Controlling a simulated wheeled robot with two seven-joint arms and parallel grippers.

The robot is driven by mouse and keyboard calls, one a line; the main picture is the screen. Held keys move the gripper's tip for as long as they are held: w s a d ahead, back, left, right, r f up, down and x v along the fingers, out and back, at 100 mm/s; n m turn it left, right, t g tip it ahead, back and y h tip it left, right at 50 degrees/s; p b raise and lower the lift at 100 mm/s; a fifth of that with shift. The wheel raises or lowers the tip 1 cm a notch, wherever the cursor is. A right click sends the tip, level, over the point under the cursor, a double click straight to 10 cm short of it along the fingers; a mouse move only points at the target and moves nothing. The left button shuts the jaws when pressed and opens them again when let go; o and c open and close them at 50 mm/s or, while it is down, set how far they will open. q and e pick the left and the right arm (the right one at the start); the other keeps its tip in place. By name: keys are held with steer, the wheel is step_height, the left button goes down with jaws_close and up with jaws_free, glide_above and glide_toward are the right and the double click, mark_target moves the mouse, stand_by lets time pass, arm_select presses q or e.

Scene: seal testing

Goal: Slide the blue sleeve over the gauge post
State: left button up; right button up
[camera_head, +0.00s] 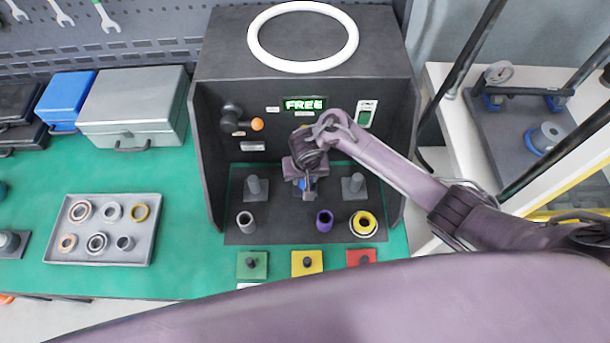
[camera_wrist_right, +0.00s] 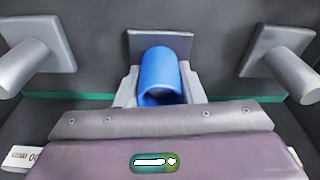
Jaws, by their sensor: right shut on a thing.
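The blue sleeve (camera_wrist_right: 158,72) sits between the two fingers of my right gripper (camera_wrist_right: 158,92) in the right wrist view. My right gripper (camera_head: 303,186) is shut on it, inside the dark booth in the head view. The sleeve lies in front of a middle square base plate (camera_wrist_right: 161,40). Any post there is hidden by the sleeve, and I cannot tell whether the sleeve is around it. A grey gauge post (camera_head: 256,184) stands to the left and another grey post (camera_head: 354,182) to the right. My left gripper is out of view.
A grey sleeve (camera_head: 246,221), a purple sleeve (camera_head: 324,220) and a yellow-and-white ring (camera_head: 363,223) stand at the booth's front. The booth walls (camera_head: 205,160) close in both sides. A lit display (camera_head: 304,104) reads FREE. A tray (camera_head: 102,254) of rings lies left.

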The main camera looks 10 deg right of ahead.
steer(key=shift+f+p, duration=0.1)
steer(key=shift+p, duration=0.2)
stand_by(0.6)
steer(key=o, duration=1.2)
step_height(320, 180, up, 6)
steer(key=p, duration=0.7)
steer(key=shift+r, duration=0.35)
steer(key=shift+a+r, duration=0.1)
steer(key=shift+r, duration=1.05)
